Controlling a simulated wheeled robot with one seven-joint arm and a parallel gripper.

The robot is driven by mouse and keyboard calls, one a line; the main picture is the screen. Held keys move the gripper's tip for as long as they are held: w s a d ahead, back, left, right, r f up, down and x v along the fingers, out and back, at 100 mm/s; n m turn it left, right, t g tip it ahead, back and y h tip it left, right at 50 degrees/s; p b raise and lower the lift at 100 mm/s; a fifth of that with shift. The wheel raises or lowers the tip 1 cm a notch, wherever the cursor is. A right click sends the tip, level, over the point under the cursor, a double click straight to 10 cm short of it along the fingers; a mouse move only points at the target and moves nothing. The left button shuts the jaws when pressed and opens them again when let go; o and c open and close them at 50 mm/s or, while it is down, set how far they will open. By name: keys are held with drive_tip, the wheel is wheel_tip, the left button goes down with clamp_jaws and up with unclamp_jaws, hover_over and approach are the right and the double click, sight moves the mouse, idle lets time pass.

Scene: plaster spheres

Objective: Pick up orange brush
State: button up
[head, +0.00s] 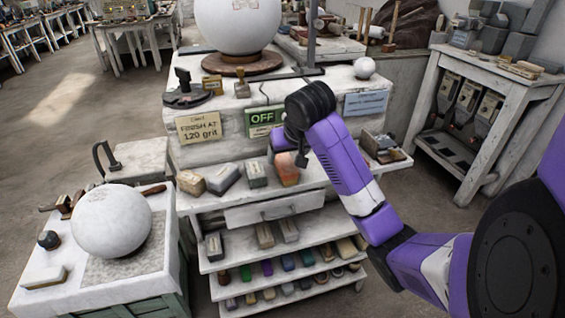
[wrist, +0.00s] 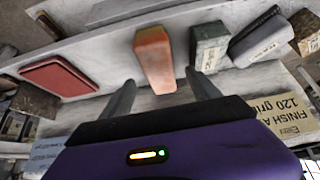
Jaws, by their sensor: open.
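The orange brush (head: 287,168) looks like a worn orange block, and no bristles show. It lies on the narrow white shelf (head: 330,168) at the front of the plaster workbench. In the wrist view the orange brush (wrist: 154,58) points lengthwise towards me, ahead of and between the two finger lines. My gripper (wrist: 160,78) is open and empty, with one dark finger on each side of the brush's near end. In the head view my gripper (head: 301,160) hangs just beside the brush and partly covers it. Whether the fingers touch it cannot be told.
A grey-green block (wrist: 208,46) sits close to the right of the brush in the wrist view, with a grey block (wrist: 262,38) beyond it. A red flat piece (wrist: 60,76) lies to the left, with bare shelf between. A drawer (head: 275,208) and lower shelves are below.

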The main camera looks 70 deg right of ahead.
sight(284, 160)
drive_tip(key=shift+x, duration=3.05)
clamp_jaws()
drive_tip(key=shift+s+r, duration=0.1)
drive_tip(key=shift+r, duration=0.05)
drive_tip(key=shift+a+r, duration=0.1)
drive_tip(key=shift+r, duration=0.05)
wheel_tip(284, 160, up, 7)
drive_tip(key=shift+a+f, duration=0.1)
drive_tip(key=shift+f, duration=0.05)
drive_tip(key=s+a+p, duration=0.8)
drive_tip(key=s+a, duration=0.5)
drive_tip(key=a, duration=0.1)
drive_tip(key=shift+a, duration=0.4)
